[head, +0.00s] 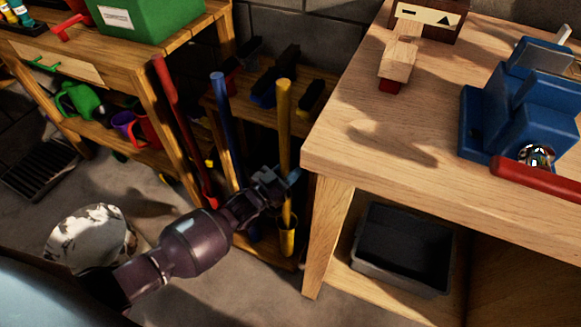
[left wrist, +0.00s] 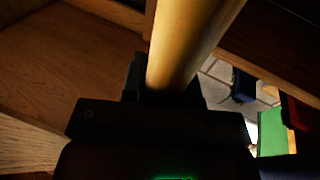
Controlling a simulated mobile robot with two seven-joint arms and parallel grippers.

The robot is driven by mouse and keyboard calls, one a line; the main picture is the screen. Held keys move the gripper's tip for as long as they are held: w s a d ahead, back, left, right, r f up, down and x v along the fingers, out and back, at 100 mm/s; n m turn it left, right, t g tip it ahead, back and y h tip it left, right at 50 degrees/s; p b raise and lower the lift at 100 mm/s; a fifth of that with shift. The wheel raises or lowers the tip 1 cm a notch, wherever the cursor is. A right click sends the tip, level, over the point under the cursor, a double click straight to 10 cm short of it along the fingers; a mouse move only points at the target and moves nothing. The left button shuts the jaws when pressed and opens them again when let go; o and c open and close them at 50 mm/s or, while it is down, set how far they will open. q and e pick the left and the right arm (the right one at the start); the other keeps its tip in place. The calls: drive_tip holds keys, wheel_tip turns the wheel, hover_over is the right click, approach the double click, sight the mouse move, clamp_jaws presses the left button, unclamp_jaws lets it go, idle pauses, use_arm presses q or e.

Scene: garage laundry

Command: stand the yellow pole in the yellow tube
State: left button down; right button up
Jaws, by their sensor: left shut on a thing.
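The yellow pole (head: 284,115) is upright in the head view, close to the front left leg of the workbench. My left gripper (head: 286,184) is shut around its lower part. The pole fills the upper middle of the left wrist view (left wrist: 188,45). The yellow tube (head: 287,243) stands low on the rack, under the gripper. The pole's lower end reaches the tube's mouth and looks to be inside it; how deep it sits is hidden. My right gripper is not in view.
A blue pole (head: 223,125) and a red pole (head: 180,120) stand to the left in the same rack. The wooden workbench (head: 335,150) is close on the right, with a blue vise (head: 515,110) on top and a dark bin (head: 402,250) below.

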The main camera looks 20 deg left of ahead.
use_arm(q)
drive_tip(key=shift+f+b, duration=0.3)
drive_tip(key=shift+f, duration=0.35)
drive_tip(key=c, duration=1.3)
unclamp_jaws()
drive_tip(key=shift+f, duration=0.1)
drive_tip(key=shift+c, duration=0.2)
drive_tip(key=o, duration=0.5)
drive_tip(key=shift+o, duration=0.2)
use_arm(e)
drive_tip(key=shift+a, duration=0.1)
use_arm(q)
drive_tip(key=shift+s, duration=0.1)
drive_tip(key=p+v, duration=0.1)
drive_tip(key=v, duration=0.9)
drive_tip(key=shift+s+a+p, duration=0.2)
drive_tip(key=shift+s+p, duration=0.05)
drive_tip(key=shift+p, duration=0.1)
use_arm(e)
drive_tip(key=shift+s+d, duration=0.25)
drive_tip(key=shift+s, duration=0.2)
